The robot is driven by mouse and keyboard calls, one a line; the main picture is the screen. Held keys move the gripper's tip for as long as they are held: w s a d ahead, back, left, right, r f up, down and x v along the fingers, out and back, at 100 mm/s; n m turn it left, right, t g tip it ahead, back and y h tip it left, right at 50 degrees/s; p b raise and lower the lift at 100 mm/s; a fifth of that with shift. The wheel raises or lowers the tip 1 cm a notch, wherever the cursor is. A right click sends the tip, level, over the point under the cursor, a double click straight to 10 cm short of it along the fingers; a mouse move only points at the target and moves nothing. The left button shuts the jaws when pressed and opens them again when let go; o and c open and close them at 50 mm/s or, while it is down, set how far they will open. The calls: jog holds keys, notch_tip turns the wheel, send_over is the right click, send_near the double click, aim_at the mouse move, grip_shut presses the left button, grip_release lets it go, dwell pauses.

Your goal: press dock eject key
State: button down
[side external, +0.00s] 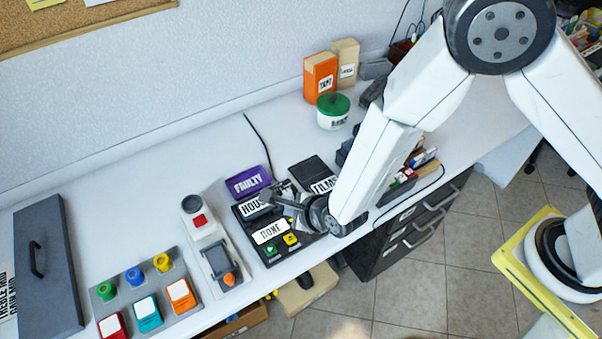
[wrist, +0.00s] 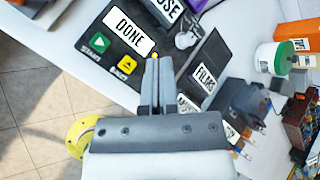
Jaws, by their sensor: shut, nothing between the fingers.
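The black dock (wrist: 95,45) carries a white DONE display, and it also shows in the side external view (side external: 251,222). The yellow eject key (wrist: 127,63) sits below the display, with the green start key (wrist: 99,42) beside it; both show in the side external view, eject (side external: 291,239) and start (side external: 271,249). My gripper (wrist: 156,62) is shut and empty. Its fingertips are over the dock's edge, to the right of the eject key in the wrist view, apart from the key. The side external view shows my gripper (side external: 278,202) above the dock, hiding part of it.
A purple FAULTY case (side external: 248,182) lies behind the dock, with a FILMS holder (side external: 322,187) to the right. A grey device with a red button (side external: 212,242) and a panel of coloured buttons (side external: 145,296) stand left. A green-lidded jar (side external: 333,110) stands behind.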

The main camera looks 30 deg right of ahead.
aim_at(293, 239)
jog(key=shift+f, duration=4.35)
jog(key=shift+f, duration=0.9)
jog(key=shift+r, duration=0.9)
jog(key=shift+r, duration=2.5)
